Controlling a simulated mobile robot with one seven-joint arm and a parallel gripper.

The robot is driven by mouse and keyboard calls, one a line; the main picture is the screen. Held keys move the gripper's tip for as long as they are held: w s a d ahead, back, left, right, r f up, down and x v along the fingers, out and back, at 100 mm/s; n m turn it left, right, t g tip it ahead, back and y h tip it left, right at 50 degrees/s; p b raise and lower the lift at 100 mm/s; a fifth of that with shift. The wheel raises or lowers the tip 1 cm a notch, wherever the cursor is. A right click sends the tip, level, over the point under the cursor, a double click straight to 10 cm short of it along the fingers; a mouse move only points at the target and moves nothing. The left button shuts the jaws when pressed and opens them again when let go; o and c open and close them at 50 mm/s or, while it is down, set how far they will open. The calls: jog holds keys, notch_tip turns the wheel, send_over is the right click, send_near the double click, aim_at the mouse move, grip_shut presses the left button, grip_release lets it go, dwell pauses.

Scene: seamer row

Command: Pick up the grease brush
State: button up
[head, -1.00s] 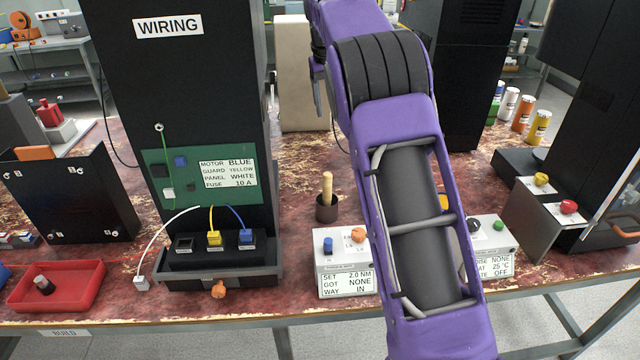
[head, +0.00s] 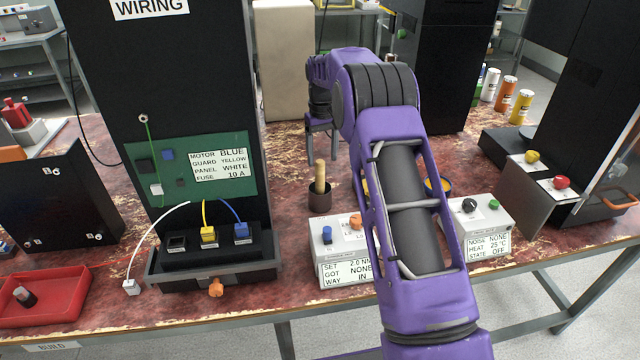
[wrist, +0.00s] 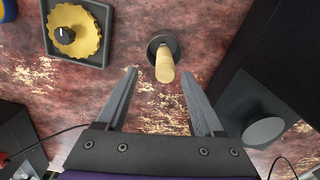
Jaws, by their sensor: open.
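The grease brush stands upright in a small dark round cup (head: 320,199) on the bench; I take its pale wooden handle (head: 320,172) to be the brush. In the wrist view the handle (wrist: 164,66) rises from the cup (wrist: 172,43), just beyond the fingertips and roughly in line with the gap between them. Its lower end is hidden in the cup. My gripper (wrist: 158,76) is open and empty, fingers spread either side of that line. In the head view my gripper (head: 322,150) points down, just behind the brush.
A black wiring cabinet (head: 160,90) stands left of the brush. A white control box (head: 340,245) sits in front of the cup. The wrist view shows a yellow gear-shaped part (wrist: 75,32) in a grey square holder and a dark block (wrist: 270,70) at right.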

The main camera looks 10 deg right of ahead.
aim_at(320, 176)
jog(key=f, duration=0.4)
jog(key=f+b, duration=0.1)
jog(key=f, duration=0.2)
jog(key=shift+s+a+f, duration=0.1)
jog(key=shift+s+a, duration=0.05)
jog(key=shift+a, duration=0.2)
jog(key=shift+c, duration=0.2)
grip_shut()
